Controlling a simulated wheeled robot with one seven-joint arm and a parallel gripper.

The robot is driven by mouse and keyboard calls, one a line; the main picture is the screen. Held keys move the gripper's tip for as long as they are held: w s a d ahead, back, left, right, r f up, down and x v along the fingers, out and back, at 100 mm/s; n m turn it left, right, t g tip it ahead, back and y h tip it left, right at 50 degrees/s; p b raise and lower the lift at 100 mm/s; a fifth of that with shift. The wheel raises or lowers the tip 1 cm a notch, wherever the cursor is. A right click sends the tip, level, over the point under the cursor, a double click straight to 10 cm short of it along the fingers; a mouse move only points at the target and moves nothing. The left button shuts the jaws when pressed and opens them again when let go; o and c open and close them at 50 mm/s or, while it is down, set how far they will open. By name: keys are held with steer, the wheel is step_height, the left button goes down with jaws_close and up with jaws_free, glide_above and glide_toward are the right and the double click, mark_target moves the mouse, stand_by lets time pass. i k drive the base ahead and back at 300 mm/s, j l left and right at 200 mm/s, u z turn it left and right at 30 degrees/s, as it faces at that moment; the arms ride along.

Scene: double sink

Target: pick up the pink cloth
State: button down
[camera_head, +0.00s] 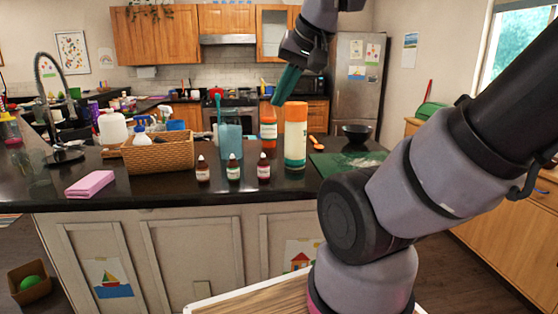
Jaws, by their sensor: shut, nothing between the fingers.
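The pink cloth (91,184) lies as a folded flat block near the front edge of the dark counter, at the left in the head view. My gripper (284,88) is in the air above the counter, right of the middle, with its teal fingers pointing down and slightly left. The fingers are together and hold nothing. The gripper is well to the right of the cloth and higher than it. Nothing covers the cloth.
Right of the cloth stand a wicker basket (157,156) with bottles, several small dark bottles (233,173), a blue cup (230,140) and an orange-capped bottle (295,140). A sink faucet (62,125) is behind the cloth. The counter edge is close in front.

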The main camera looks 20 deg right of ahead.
mark_target(86, 187)
steer(key=i+j+u, duration=0.1)
steer(key=j+u, duration=0.15)
steer(key=u, duration=0.15)
steer(key=i+j+u, duration=0.15)
steer(key=u, duration=0.25)
steer(key=i+j+u, duration=0.2)
steer(key=u, duration=0.2)
